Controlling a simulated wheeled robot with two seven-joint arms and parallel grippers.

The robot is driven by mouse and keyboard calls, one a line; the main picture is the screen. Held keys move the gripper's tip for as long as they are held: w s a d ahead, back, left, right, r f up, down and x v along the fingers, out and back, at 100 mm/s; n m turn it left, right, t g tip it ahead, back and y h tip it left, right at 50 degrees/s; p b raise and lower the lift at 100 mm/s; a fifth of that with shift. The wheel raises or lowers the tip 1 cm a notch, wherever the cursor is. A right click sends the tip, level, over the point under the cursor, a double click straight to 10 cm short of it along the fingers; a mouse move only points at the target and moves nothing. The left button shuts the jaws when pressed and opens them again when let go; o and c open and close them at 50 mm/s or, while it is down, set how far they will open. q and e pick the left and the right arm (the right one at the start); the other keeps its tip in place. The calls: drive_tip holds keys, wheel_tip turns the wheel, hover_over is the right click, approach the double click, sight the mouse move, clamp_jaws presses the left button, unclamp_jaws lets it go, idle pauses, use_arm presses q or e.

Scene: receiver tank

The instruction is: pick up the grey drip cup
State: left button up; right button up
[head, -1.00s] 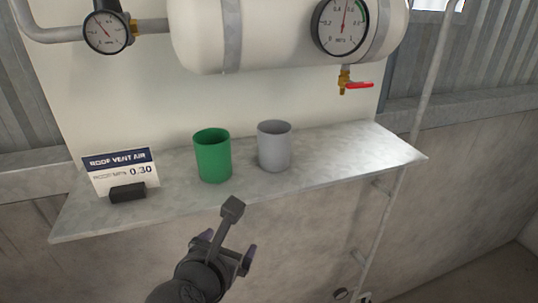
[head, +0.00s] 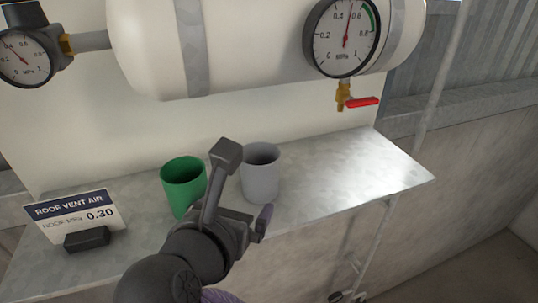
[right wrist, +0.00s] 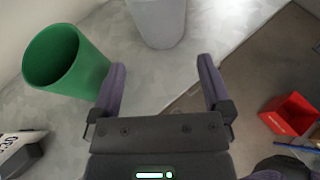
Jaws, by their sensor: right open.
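The grey drip cup (head: 263,176) stands upright on the metal shelf, just right of a green cup (head: 180,188). In the right wrist view the grey cup (right wrist: 158,20) is at the top, beyond the fingertips and roughly in line with the gap between them; its upper part is cut off. My right gripper (head: 246,186) is open and empty, in front of the cups, and its upper finger covers part of the space between them. Its two fingers also show in the right wrist view (right wrist: 162,80), apart from the grey cup. My left gripper is not in view.
The green cup (right wrist: 62,62) stands close left of my right gripper. A white tank with gauges (head: 342,38) and a red-handled valve (head: 360,102) hangs above. The shelf's right part (head: 370,175) is clear.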

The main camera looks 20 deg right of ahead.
sight(254, 187)
drive_tip(key=x, duration=0.4)
drive_tip(key=shift+r, duration=0.2)
drive_tip(key=shift+w+d+f, duration=0.3)
drive_tip(key=shift+w+d, duration=0.1)
drive_tip(key=p+x, duration=0.1)
drive_tip(key=x, duration=0.4)
drive_tip(key=shift+w, duration=0.15)
drive_tip(key=shift+s+a, duration=0.2)
drive_tip(key=shift+c, duration=0.4)
drive_tip(key=c, duration=0.8)
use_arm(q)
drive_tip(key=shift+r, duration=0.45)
use_arm(e)
drive_tip(key=shift+c, duration=0.2)
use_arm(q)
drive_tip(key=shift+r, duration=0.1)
use_arm(e)
drive_tip(key=shift+w+d+r, duration=0.1)
